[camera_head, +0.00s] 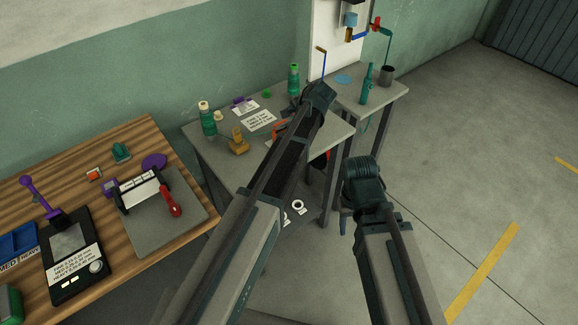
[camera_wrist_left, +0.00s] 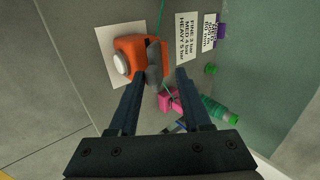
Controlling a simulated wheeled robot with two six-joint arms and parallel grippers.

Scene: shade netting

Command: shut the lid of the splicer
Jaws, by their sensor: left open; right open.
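The splicer seems to be the orange device (camera_wrist_left: 128,47) with a round white dial, on a white sheet in the left wrist view. A grey part (camera_wrist_left: 153,74) sticks out from its side, seemingly the raised lid; its exact angle is unclear. A green thread runs by it. In the head view only a bit of orange (camera_head: 279,128) shows beside my left arm, which hides the rest. My left gripper (camera_wrist_left: 160,76) is open over the device, its fingers either side of the grey part, no contact visible. My right gripper (camera_head: 347,212) is open and empty, right of the grey table.
A pink block (camera_wrist_left: 168,101) lies near the splicer. A wooden bench (camera_head: 140,135) with tools is left. Floor at right is clear.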

